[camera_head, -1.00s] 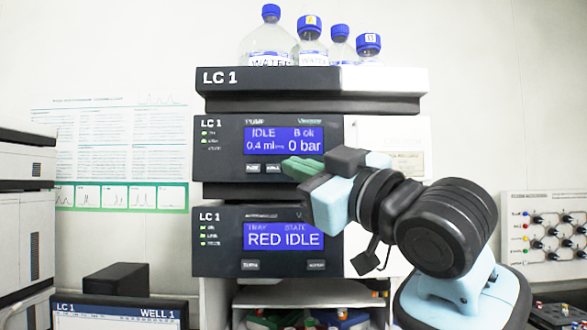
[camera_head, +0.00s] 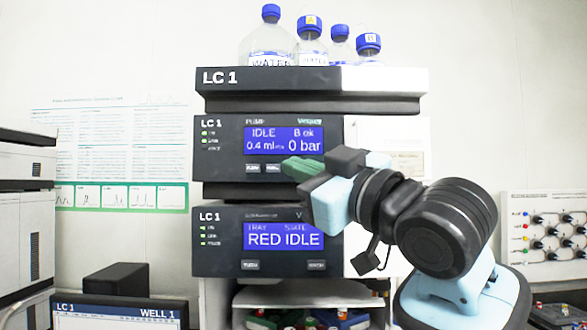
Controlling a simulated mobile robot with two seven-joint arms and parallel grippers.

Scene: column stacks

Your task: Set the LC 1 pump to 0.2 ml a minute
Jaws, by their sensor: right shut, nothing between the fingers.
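The LC 1 pump module (camera_head: 222,165) is in the middle of the head view. Its blue display (camera_head: 283,141) reads IDLE, 0.4 ml a minute, B ok and 0 bar. Two small dark buttons show below the display, the left one (camera_head: 252,168) and the right one (camera_head: 273,168); any further right are hidden behind my gripper. My right gripper (camera_head: 298,172) is shut and empty. Its green and dark fingertips overlap the lower right of the pump panel, close to the right button; I cannot tell whether they touch the panel. My left gripper is not in view.
Below the pump is another LC 1 module (camera_head: 218,257) whose display reads RED IDLE. Several blue-capped bottles (camera_head: 268,45) stand on top of the stack. A monitor (camera_head: 115,312) is at lower left. A knobbed panel (camera_head: 550,226) is at the right.

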